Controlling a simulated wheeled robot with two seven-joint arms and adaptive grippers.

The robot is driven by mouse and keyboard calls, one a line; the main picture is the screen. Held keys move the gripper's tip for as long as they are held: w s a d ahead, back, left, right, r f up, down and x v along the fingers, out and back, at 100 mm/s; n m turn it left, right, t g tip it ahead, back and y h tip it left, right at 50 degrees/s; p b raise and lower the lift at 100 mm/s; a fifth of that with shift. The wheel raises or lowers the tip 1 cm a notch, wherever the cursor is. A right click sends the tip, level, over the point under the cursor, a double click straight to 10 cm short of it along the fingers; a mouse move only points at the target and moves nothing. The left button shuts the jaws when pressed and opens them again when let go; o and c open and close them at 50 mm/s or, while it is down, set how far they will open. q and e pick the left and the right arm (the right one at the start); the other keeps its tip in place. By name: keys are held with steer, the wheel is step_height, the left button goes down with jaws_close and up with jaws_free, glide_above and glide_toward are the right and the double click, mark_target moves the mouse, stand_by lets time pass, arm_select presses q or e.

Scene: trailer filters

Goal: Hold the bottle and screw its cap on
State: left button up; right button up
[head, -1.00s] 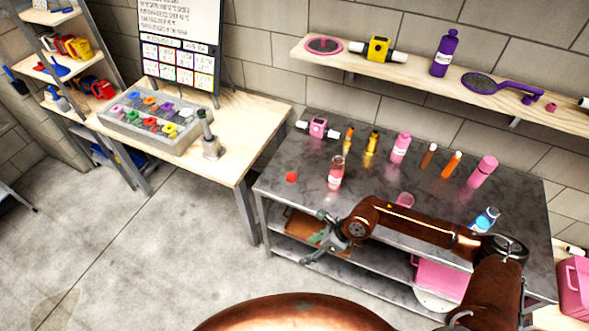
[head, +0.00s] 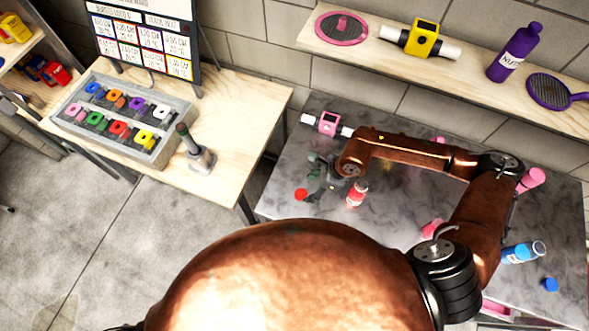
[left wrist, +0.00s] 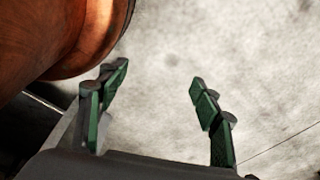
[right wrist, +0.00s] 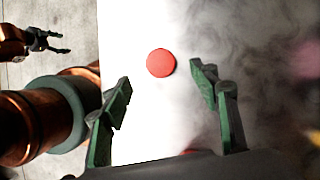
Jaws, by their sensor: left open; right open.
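The bottle (head: 357,194), with red contents and a white label, stands on the dark table in the head view. A round red cap (head: 301,195) lies on the table to its left, apart from it. My right gripper (head: 311,178) is open and empty, close to the cap and left of the bottle. In the right wrist view the cap (right wrist: 161,63) shows ahead, between the lines of the open green fingers (right wrist: 163,92). My left gripper (left wrist: 162,90) is open and empty above bare floor. It also shows at the upper left of the right wrist view (right wrist: 52,42).
A blue bottle (head: 523,252) and a blue cap (head: 550,285) are at the table's right. A pink device (head: 328,123) stands at the back. My right arm hides much of the table (head: 290,165). A wall shelf (head: 385,60) runs above.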

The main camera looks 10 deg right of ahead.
mark_target(301, 195)
steer(key=shift+s+a+f, duration=0.15)
steer(key=shift+a+f, duration=0.35)
steer(key=shift+f, duration=0.3)
steer(key=shift+w+f, duration=0.4)
steer(key=shift+w, duration=0.2)
steer(key=shift+s+r, duration=0.25)
steer(key=shift+s, duration=0.45)
steer(key=shift+f, duration=0.25)
steer(key=x, duration=0.2)
steer(key=w+p+x, duration=0.1)
steer(key=x, duration=0.1)
steer(key=shift+d, duration=0.1)
steer(key=shift+s+f, duration=0.25)
steer(key=shift+f, duration=0.05)
steer(key=shift+w+f, duration=0.1)
steer(key=shift+w, duration=0.05)
steer(key=shift+c, duration=0.3)
steer(key=c, duration=0.6)
arm_select(q)
steer(key=s, duration=0.4)
steer(key=shift+a+r, duration=0.15)
steer(key=shift+r, duration=0.1)
arm_select(e)
steer(key=shift+c, duration=0.9)
